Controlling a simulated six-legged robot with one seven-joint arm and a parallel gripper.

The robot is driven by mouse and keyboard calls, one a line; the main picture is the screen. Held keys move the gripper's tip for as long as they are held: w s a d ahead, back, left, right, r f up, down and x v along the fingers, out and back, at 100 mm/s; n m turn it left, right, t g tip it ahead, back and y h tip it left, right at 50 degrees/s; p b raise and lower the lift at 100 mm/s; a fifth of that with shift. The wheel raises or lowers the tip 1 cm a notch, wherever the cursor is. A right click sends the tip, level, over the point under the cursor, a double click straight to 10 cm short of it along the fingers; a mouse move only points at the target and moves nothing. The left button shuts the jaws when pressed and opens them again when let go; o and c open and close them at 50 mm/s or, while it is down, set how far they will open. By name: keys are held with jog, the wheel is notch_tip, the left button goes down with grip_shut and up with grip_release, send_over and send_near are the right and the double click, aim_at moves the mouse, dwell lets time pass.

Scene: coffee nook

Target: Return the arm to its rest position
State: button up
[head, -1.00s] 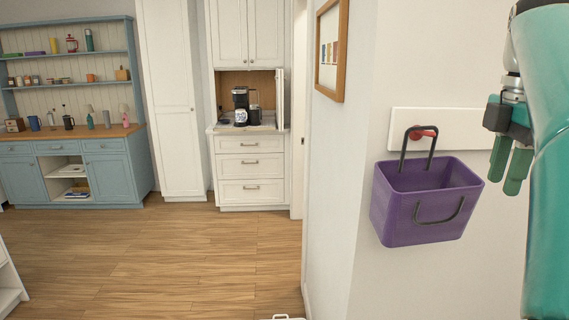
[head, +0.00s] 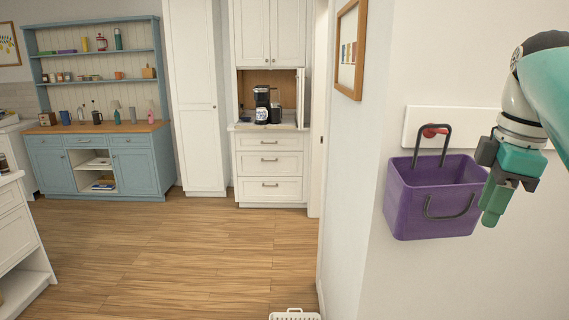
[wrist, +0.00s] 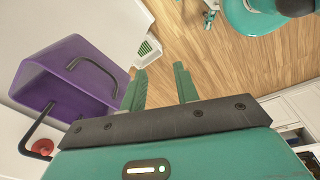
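My gripper (head: 492,215) is at the right of the head view, pointing down in front of the right edge of a purple basket. In the wrist view its two green fingers (wrist: 159,78) stand apart with only floor showing between them, so it is open and empty. The purple basket (head: 408,212) hangs by its dark handle from a red peg (head: 432,132) on a white wall board (head: 472,122). It also shows in the wrist view (wrist: 45,90), left of the fingers. I cannot tell whether the gripper touches it.
The wall beside the basket stands close on the right. A white slotted container (head: 294,315) is low at the bottom edge. A white counter unit (head: 22,235) stands at left. A blue hutch (head: 140,165) and coffee cabinet (head: 270,170) are far back. The wooden floor between is clear.

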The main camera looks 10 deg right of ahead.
jog(key=s+a+f+m+t, duration=0.1)
jog(key=a+f+m+t, duration=0.3)
jog(key=a+f+m, duration=0.6)
jog(key=a+f, duration=1.3)
jog(key=a, duration=0.1)
jog(key=shift+s+a+f, duration=0.25)
jog(key=shift+s+f, duration=0.05)
jog(key=shift+f, duration=0.05)
jog(key=shift+d+m, duration=0.2)
jog(key=shift+m, duration=0.1)
